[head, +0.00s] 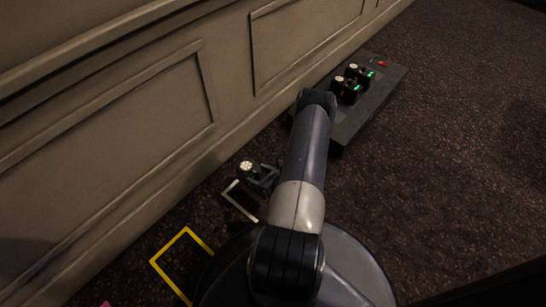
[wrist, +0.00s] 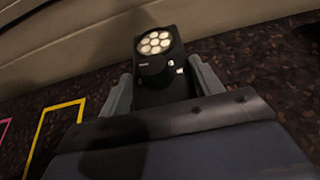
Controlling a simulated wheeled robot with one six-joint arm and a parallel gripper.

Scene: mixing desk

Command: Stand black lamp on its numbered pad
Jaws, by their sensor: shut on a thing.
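The black lamp (head: 246,168) has a round face of several pale lenses and is held low beside the wall, over or near a white floor outline (head: 236,206). In the wrist view the lamp (wrist: 153,66) stands between my two grey fingers. My gripper (wrist: 160,85) is shut on its dark body. In the head view my gripper (head: 264,180) is partly hidden by my arm. The lamp's base is hidden, so I cannot tell whether it touches the floor. No number is readable on any outline.
A dark platform (head: 374,111) farther along the wall carries two similar lamps (head: 346,90) with green lights, and a red light. Carpet at right is clear.

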